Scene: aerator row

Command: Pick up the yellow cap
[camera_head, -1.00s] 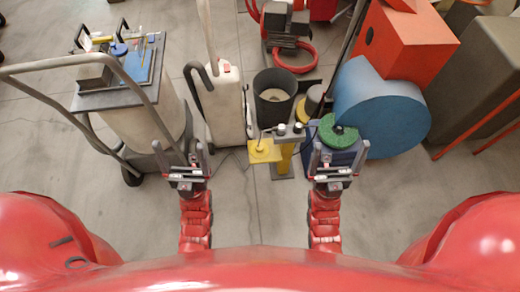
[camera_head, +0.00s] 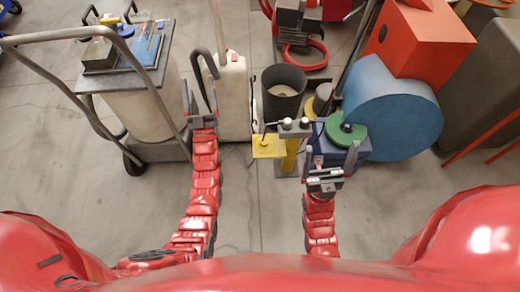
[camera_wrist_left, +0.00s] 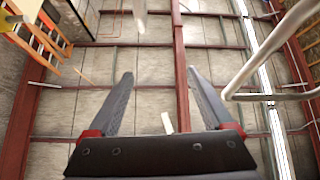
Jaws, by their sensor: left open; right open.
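A flat yellow piece (camera_head: 268,147) sits at the middle, beside a yellow post, with a small raised yellow part on top; I cannot tell for sure that it is the yellow cap. My left gripper (camera_head: 202,98) is open and empty, left of the yellow piece, near the white canister. In the left wrist view its two fingers (camera_wrist_left: 157,72) stand apart with nothing between them, and no yellow cap shows there. My right gripper (camera_head: 330,157) is open and empty, right of the yellow piece and just below the green disc.
A cart with a grey-blue tray (camera_head: 148,52) stands at left. A white canister (camera_head: 231,95) and dark bin (camera_head: 283,92) stand behind the yellow piece. A green disc (camera_head: 338,138) on a blue box and a large blue drum (camera_head: 395,115) are at right. Floor nearer me is clear.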

